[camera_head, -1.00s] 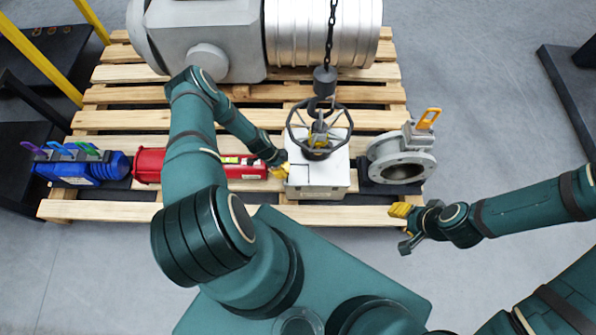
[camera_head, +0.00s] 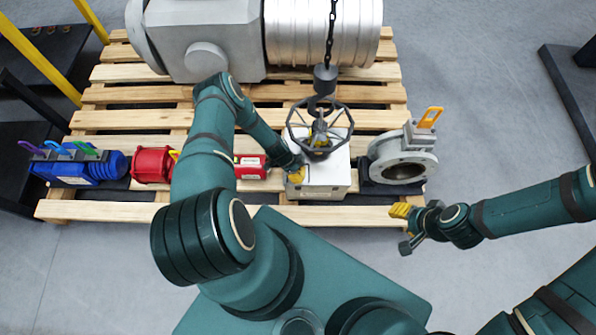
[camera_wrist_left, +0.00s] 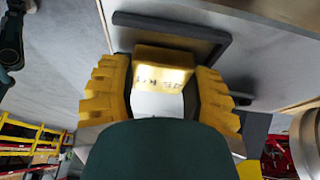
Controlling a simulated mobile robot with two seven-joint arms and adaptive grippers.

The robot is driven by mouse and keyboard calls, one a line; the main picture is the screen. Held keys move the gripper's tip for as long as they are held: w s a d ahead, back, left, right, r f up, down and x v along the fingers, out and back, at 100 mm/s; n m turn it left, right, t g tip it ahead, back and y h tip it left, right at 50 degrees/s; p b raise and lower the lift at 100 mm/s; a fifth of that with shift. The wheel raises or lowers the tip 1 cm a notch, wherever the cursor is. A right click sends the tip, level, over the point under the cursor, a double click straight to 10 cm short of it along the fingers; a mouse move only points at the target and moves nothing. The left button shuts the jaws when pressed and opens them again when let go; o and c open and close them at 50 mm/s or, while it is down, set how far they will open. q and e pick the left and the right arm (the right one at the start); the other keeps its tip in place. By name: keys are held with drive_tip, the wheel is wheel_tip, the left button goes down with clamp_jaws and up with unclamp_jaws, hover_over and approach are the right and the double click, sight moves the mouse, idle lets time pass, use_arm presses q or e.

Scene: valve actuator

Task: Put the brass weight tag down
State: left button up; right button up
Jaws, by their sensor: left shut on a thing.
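The brass weight tag (camera_wrist_left: 163,72) is a yellow block with dark lettering, seen close up in the left wrist view. It sits between the yellow ridged fingers of my left gripper (camera_wrist_left: 160,95), which is shut on it. In the head view my left gripper (camera_head: 297,174) is at the front left of the white actuator box (camera_head: 325,180), overlapping it in the picture. The tag cannot be made out clearly there. My right gripper (camera_head: 402,211) hangs off the pallet's front right; its finger gap is not clear.
A dark handwheel (camera_head: 318,130) tops the white box, with a hook and chain (camera_head: 329,50) above. A grey flanged valve (camera_head: 402,163) stands right; red (camera_head: 153,165) and blue (camera_head: 85,170) actuators lie left on the wooden pallet (camera_head: 240,118).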

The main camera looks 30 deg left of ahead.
use_arm(q)
drive_tip(key=shift+f, duration=0.1)
drive_tip(key=o, duration=1.2)
drive_tip(key=p+v, duration=0.3)
drive_tip(key=v, duration=0.9)
drive_tip(key=shift+s, duration=0.15)
